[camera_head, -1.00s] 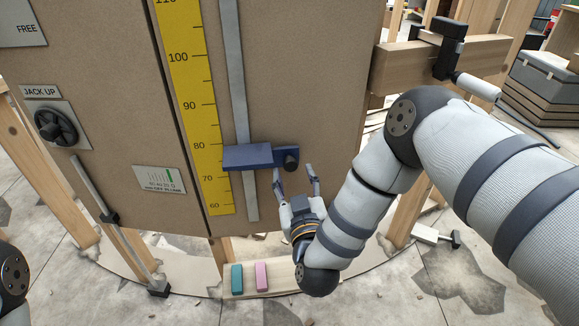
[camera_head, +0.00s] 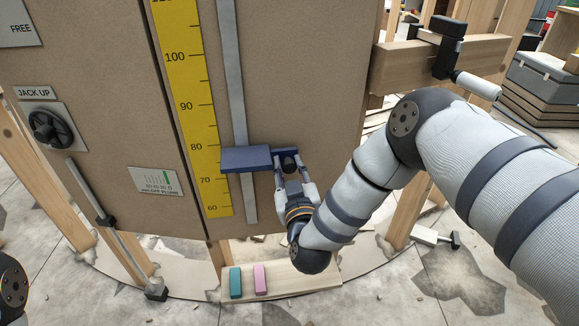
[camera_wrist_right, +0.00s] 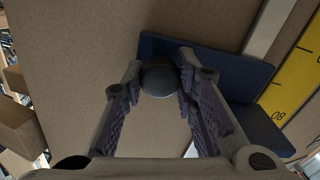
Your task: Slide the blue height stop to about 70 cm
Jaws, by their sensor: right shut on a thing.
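The blue height stop (camera_head: 245,158) sits on a grey vertical rail (camera_head: 231,80) beside the yellow scale (camera_head: 187,100). Its block spans roughly from just under the 80 mark to above the 70 mark. A dark round knob (camera_head: 290,164) is on the stop's right end. My right gripper (camera_head: 293,172) comes from below and is shut on the knob. In the right wrist view the knob (camera_wrist_right: 160,79) sits between the two fingertips, with the blue plate (camera_wrist_right: 235,75) behind. My left gripper is not in view.
Left on the panel are a dial (camera_head: 45,126) under a JACK UP label and a slanted slider (camera_head: 104,220). A wooden block with a teal piece (camera_head: 236,282) and a pink piece (camera_head: 260,279) lies below. A clamp (camera_head: 440,50) grips the beam at upper right.

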